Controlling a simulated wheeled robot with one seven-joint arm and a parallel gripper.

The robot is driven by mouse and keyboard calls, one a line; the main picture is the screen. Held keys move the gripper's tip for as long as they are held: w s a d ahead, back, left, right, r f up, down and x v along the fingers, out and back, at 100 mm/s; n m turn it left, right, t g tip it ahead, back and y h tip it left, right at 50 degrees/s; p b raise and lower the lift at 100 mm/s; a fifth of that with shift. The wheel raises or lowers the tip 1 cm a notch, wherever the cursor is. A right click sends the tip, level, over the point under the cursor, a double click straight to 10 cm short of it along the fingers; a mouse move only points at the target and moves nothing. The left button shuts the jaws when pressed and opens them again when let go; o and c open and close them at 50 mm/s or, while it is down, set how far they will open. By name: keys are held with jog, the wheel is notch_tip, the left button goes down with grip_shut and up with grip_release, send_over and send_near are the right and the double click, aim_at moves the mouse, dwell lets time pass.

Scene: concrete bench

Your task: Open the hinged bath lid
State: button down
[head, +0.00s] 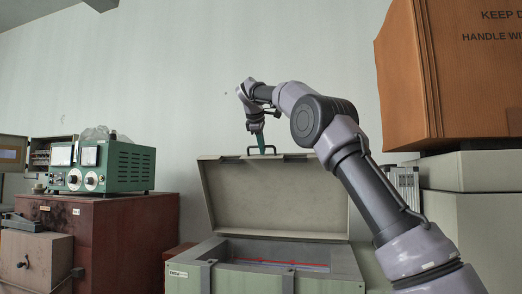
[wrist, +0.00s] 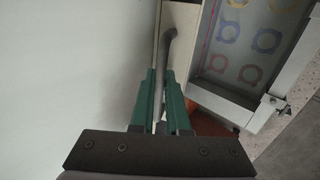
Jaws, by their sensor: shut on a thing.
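The bath lid (head: 278,195) stands raised, close to upright, at the back of the grey-green bath (head: 209,251) in the head view. A dark handle (head: 250,150) sits on the lid's top edge. My gripper (head: 261,147) is at that handle, with green fingers pointing down. In the wrist view my gripper (wrist: 161,75) has its two green fingers shut on the grey handle bar (wrist: 168,48). The bath's inside shows in part at upper right of the wrist view, with coloured rings in it (wrist: 268,40). A red strip (head: 290,263) shows inside the bath in the head view.
A green instrument (head: 125,167) stands on a red-brown cabinet (head: 125,235) at left. A large brown box (head: 450,75) sits on pale cabinets (head: 470,170) at right. A pale wall (head: 180,90) rises behind the lid.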

dwell(0.3)
jog(key=c, duration=0.9)
grip_release()
jog(key=shift+w+d, duration=0.1)
jog(key=v, duration=1)
jog(key=shift+s+r, duration=0.2)
jog(key=shift+s, duration=0.15)
